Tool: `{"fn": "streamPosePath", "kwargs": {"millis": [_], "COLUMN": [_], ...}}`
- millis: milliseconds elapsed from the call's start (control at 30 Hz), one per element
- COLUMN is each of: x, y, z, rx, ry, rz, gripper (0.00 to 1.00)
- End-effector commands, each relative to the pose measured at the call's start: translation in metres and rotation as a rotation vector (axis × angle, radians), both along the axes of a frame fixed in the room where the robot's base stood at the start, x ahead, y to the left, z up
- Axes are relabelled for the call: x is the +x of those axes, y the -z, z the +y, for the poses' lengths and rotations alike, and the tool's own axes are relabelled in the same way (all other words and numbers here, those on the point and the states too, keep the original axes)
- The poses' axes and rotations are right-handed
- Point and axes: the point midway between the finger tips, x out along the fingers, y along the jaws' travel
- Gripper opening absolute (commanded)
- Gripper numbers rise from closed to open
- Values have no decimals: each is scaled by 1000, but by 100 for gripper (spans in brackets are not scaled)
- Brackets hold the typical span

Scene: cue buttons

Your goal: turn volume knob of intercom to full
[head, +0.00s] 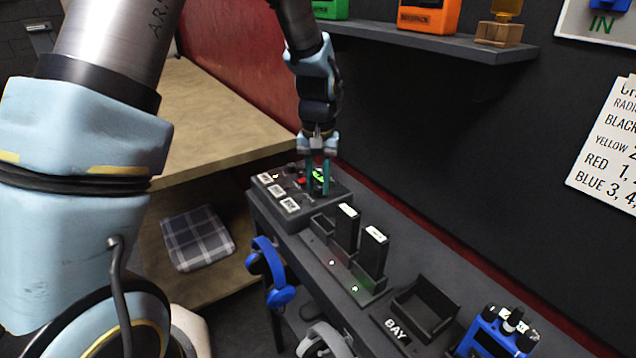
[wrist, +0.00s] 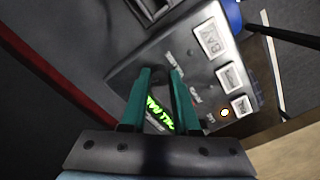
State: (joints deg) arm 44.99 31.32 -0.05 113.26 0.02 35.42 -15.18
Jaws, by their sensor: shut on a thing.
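The intercom (head: 268,191) is a dark grey box at the far left end of the long dark bench. Its top carries white labelled buttons, a small red part and a green lit display. The display (wrist: 160,112) and buttons (wrist: 229,76) also show in the wrist view. My gripper (head: 318,189) points down over the back part of the intercom, its two teal fingers at the panel. In the wrist view its fingers (wrist: 160,72) are close together, shut on the volume knob. The knob is mostly hidden between them, so its setting cannot be read.
Black radios (head: 346,229) stand in a charger right of the intercom. An empty tray (head: 425,308) and a blue radio (head: 500,335) are further right. Blue headphones (head: 270,275) hang at the bench's front edge. A shelf (head: 460,48) juts from the wall above.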

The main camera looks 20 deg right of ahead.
Motion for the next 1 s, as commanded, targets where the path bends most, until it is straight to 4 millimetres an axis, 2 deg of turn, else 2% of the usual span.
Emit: {"fn": "streamPosePath", "kwargs": {"millis": [467,667,1000], "x": [0,1,1], "y": [0,0,-1], "z": [0,0,0], "rx": [0,-1,-1], "ry": [68,200,517], "rz": [0,-1,-1], "gripper": [0,0,0]}}
